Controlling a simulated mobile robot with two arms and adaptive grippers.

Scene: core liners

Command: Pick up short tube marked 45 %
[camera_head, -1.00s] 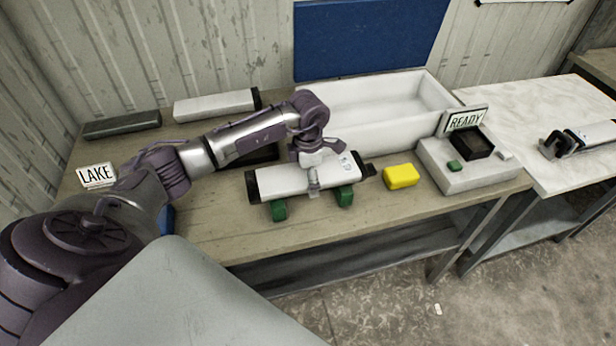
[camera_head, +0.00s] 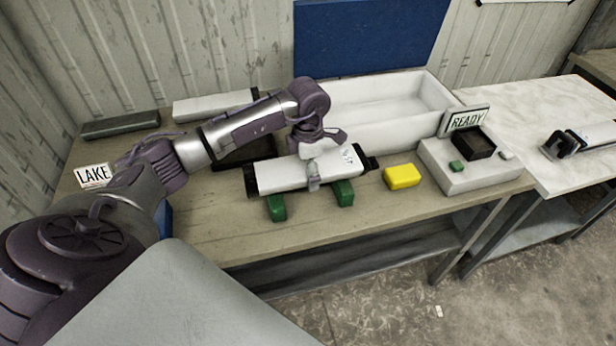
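The short white tube (camera_head: 283,176) with black ends has a dark marking near its right end that looks like 45. It is above two green support blocks (camera_head: 343,193), roughly level and seemingly clear of them. My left gripper (camera_head: 313,182) comes down over the tube's middle from above and is shut around it; the far finger is hidden behind the tube. My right gripper is not in view.
A white open bin (camera_head: 385,130) stands behind the tube. A yellow block (camera_head: 402,176) and a grey device (camera_head: 470,172) with a READY sign (camera_head: 467,119) are to the right. Another white tube (camera_head: 215,106) and a dark bar (camera_head: 120,124) lie at the back left, near a LAKE sign (camera_head: 93,175).

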